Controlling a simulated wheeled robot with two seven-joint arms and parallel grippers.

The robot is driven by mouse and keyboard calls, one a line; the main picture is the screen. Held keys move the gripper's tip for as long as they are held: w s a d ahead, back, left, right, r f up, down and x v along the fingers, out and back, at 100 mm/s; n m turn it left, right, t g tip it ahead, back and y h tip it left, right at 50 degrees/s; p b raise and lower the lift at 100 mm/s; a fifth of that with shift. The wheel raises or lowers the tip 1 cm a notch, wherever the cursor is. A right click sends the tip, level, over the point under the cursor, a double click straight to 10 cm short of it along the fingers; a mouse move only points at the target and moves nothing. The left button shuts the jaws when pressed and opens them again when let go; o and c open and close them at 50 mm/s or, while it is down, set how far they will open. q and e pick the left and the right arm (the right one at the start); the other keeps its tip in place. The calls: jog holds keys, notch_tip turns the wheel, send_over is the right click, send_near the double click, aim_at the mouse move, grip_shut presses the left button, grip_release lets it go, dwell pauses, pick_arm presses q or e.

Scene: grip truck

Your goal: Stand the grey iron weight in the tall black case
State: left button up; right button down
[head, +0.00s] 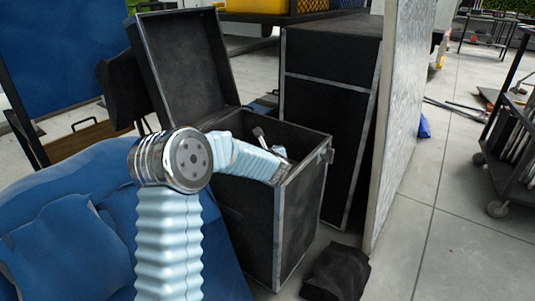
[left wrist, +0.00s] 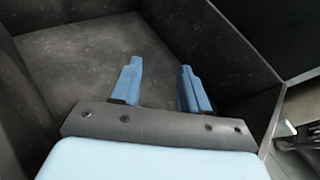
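The tall black case (head: 250,222) stands upright with its lid (head: 186,62) swung open and metal edging along its corners. My left arm reaches over its rim, and the left gripper is inside, its fingertips hidden in the head view. In the left wrist view, the left gripper (left wrist: 160,76) has two blue fingers spread apart with nothing between them. The dark case interior (left wrist: 85,55) lies beyond them, bare where visible. I cannot make out the grey iron weight in either view. A small metallic piece shows at the case mouth; I cannot tell what it is. My right gripper is not in view.
A larger black case (head: 325,105) stands behind, beside a grey panel (head: 405,110). A dark bag-like lump (head: 337,273) lies on the floor in front. Blue cushioned seating (head: 65,215) is at left. A wheeled cart (head: 510,150) stands at right; paved floor before it is open.

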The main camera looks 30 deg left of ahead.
pick_arm(q)
jog(key=shift+r+p, duration=0.3)
jog(key=shift+p, duration=0.05)
jog(key=shift+r+p, duration=0.4)
jog(key=shift+p, duration=0.15)
jog(key=b+v, duration=0.2)
jog(key=v, duration=1)
jog(key=shift+f, duration=0.1)
